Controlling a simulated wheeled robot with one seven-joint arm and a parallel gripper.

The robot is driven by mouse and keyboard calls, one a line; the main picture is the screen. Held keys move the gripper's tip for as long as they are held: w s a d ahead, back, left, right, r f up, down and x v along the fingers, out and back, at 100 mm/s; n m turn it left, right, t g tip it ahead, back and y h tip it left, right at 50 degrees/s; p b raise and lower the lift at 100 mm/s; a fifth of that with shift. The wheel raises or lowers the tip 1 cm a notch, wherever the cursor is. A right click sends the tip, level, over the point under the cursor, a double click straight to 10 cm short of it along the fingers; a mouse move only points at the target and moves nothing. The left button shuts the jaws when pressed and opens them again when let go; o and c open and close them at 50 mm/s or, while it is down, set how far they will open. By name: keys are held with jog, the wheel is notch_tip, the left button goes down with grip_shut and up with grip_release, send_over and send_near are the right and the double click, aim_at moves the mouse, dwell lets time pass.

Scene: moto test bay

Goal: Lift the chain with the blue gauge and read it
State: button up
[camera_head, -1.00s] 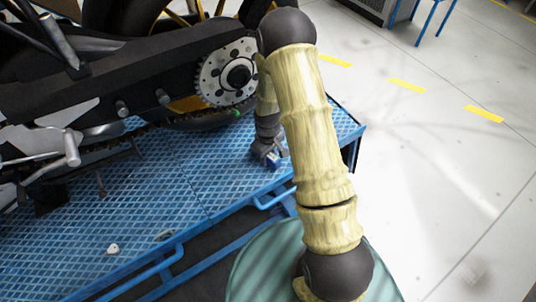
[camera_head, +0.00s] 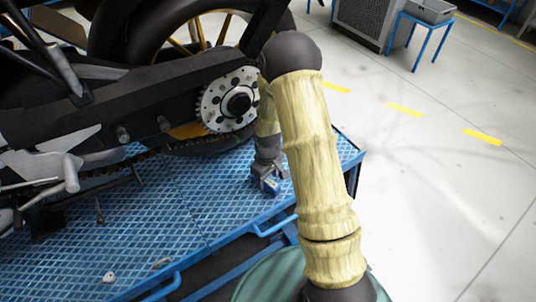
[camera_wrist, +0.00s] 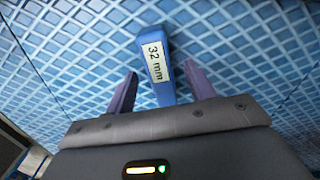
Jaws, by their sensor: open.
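The blue gauge (camera_wrist: 166,92) carries a white label reading "32 mm" in the wrist view. It lies over the blue lattice surface, between the two fingers of my gripper (camera_wrist: 161,72), which are spread open with space on both sides. In the head view my gripper (camera_head: 268,172) is low over the right part of the blue platform, and the gauge (camera_head: 270,186) shows at its tip. The dark chain (camera_head: 100,170) runs along the underside of the motorcycle's swingarm, left of my gripper, toward the rear sprocket (camera_head: 214,100). My arm hides part of the area behind it.
The blue platform (camera_head: 165,205) holds small pale parts (camera_head: 109,277) near its front edge. The motorcycle's rear wheel (camera_head: 135,35) and swingarm (camera_head: 130,90) stand close to my arm on the left. The floor (camera_head: 430,190) on the right is open. A blue stand (camera_head: 421,35) is far back.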

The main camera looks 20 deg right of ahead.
aim_at(268, 180)
notch_tip(268, 180, up, 14)
jog(key=shift+r, duration=0.25)
dwell(0.6)
jog(key=s+r+m+t+p, duration=0.2)
jog(key=s+r+m+p, duration=0.3)
jog(key=s+r, duration=0.7)
jog(key=shift+s+m+t, duration=0.3)
jog(key=shift+s+m, duration=0.4)
jog(key=shift+s, duration=0.55)
jog(key=shift+d+r, duration=0.1)
jog(key=shift+d, duration=0.05)
dwell(1.7)
